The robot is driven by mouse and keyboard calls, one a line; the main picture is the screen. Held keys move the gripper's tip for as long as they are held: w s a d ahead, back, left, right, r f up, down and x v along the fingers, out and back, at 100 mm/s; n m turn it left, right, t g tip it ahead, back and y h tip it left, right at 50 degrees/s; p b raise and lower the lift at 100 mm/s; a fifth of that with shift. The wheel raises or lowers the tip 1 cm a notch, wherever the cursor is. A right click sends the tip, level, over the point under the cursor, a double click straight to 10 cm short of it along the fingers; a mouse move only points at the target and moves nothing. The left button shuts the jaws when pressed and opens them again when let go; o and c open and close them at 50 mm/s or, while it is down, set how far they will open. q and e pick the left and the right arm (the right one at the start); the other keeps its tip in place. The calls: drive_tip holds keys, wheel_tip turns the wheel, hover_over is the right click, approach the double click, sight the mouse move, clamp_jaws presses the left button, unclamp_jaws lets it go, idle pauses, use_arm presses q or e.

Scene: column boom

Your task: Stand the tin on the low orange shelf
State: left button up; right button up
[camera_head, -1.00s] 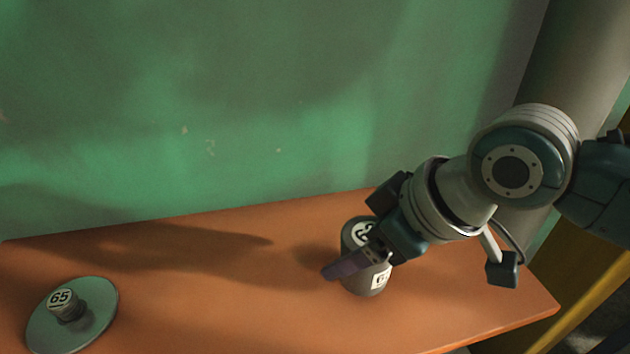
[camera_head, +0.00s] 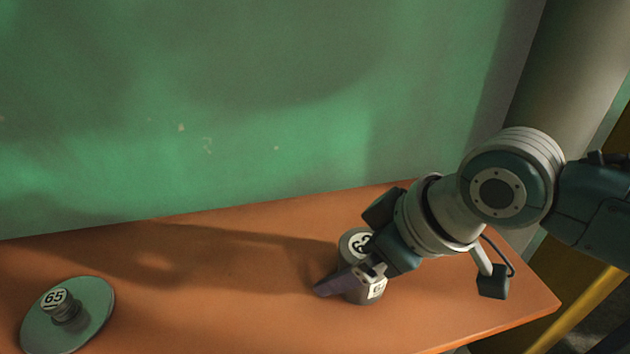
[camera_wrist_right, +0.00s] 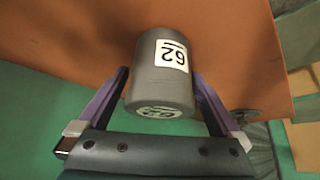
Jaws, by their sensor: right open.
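The tin (camera_head: 353,242), a grey cylinder with white labels reading 62, stands upright on the orange shelf (camera_head: 230,305) towards its right end. In the right wrist view the tin (camera_wrist_right: 150,80) sits between the two purple fingers of my right gripper (camera_wrist_right: 161,76). The fingers are open, one on each side of it. In the head view my right gripper (camera_head: 345,280) reaches in from the right and hides part of the tin's side. My left gripper is not in view.
A green disc (camera_head: 97,300) bearing a small grey piece labelled 65 (camera_head: 55,299) is at the shelf's left. A green wall (camera_head: 240,100) rises behind the shelf. The shelf between disc and tin is clear. A yellow beam (camera_head: 585,310) is beyond the right end.

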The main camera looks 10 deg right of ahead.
drive_tip(key=shift+s+d+r+p, duration=0.1)
drive_tip(key=shift+r+p, duration=0.2)
drive_tip(key=shift+r, duration=0.2)
drive_tip(key=p+v, duration=0.2)
drive_tip(key=v, duration=0.9)
drive_tip(key=s+a+f+m, duration=0.1)
drive_tip(key=s+a+f, duration=0.15)
drive_tip(key=s, duration=0.35)
drive_tip(key=s+d+m+g+h, duration=0.1)
drive_tip(key=s+d+m+h, duration=0.3)
drive_tip(key=s, duration=0.6)
drive_tip(key=shift+d+f+m, duration=0.3)
drive_tip(key=shift+d+m, duration=0.2)
drive_tip(key=shift+d, duration=0.55)
drive_tip(key=shift+s, duration=0.1)
